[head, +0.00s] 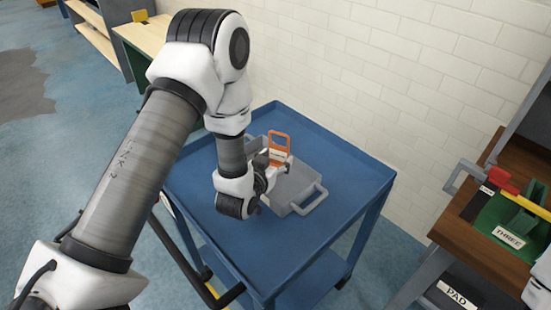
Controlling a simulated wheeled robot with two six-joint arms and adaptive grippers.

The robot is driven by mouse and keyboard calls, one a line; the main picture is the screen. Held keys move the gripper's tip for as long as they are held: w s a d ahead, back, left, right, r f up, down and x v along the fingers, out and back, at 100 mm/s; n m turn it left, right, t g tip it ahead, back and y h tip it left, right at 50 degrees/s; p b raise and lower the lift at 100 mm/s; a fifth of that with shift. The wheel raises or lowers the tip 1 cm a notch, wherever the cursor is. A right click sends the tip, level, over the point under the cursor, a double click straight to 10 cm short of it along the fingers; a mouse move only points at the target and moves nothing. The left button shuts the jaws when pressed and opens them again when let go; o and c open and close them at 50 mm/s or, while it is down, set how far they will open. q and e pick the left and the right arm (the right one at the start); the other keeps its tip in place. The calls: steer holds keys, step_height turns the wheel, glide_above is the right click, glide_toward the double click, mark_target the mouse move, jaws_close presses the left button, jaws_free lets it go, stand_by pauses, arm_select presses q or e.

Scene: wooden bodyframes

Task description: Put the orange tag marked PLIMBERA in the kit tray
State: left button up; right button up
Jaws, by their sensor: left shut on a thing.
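An orange tag (280,141) with a pale label is held upright by my left gripper (268,160), above the grey tray. The lettering on the tag is too small to read. The grey tray (303,199) with a handle sits on the blue cart, and my left wrist covers part of it. My left gripper is shut on the orange tag. I cannot tell whether the tag touches the tray.
The blue cart (336,172) has a raised rim and bare top around the tray. A white brick wall (400,80) stands behind it. A wooden bench (455,232) at right carries a green holder (512,222) labelled THREE and red and yellow items. Shelves stand at upper left.

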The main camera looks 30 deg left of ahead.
arm_select(q)
steer(key=shift+w+f, duration=0.1)
steer(key=shift+f, duration=0.35)
steer(key=o, duration=0.7)
steer(key=shift+s, duration=0.2)
steer(key=o, duration=0.5)
steer(key=shift+f, duration=0.1)
steer(key=shift+c, duration=0.2)
steer(key=shift+d+f+b, duration=0.1)
steer(key=shift+b, duration=0.2)
